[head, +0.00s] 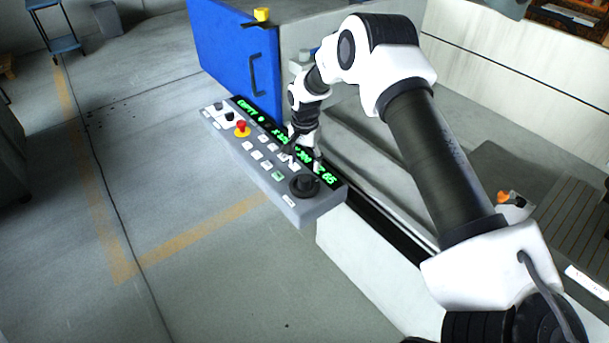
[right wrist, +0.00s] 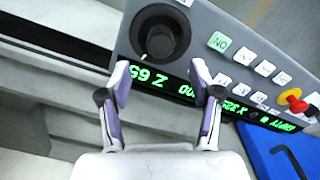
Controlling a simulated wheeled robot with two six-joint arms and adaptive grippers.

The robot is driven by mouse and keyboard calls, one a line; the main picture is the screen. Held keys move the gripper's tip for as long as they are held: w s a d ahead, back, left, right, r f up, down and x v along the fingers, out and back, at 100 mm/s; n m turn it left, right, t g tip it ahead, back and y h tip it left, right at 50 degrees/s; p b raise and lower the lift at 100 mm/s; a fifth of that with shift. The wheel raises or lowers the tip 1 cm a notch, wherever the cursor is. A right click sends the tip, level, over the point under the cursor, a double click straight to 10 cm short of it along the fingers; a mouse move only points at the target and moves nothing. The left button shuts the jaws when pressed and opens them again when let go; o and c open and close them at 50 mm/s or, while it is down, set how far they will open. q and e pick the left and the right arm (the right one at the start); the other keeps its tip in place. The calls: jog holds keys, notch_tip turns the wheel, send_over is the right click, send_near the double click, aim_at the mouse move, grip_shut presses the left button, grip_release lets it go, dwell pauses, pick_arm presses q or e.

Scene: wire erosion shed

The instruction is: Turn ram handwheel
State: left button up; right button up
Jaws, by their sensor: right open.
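The ram handwheel appears as a round black knob (head: 304,185) at the near right end of the grey control panel (head: 316,207). It also shows at the top of the right wrist view (right wrist: 160,40), with a small raised grip on its face. My right gripper (head: 304,158) is open and empty, over the panel just behind the handwheel. In the right wrist view its spread fingers (right wrist: 160,82) lie in front of the green display, apart from the handwheel. My left gripper is out of view.
The panel carries several white buttons, a green button (head: 278,176) and a red emergency stop (head: 242,126) on yellow. A blue door (head: 230,50) with a dark handle stands behind it. A pale machine bed lies to the right. Open floor (head: 190,190) lies to the left.

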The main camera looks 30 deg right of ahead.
aim_at(304, 178)
notch_tip(304, 178, down, 7)
jog(key=shift+w+r+p, duration=0.1)
jog(key=shift+r+p, duration=0.1)
jog(key=shift+p, duration=0.65)
jog(key=shift+f, duration=0.5)
jog(key=c, duration=1.1)
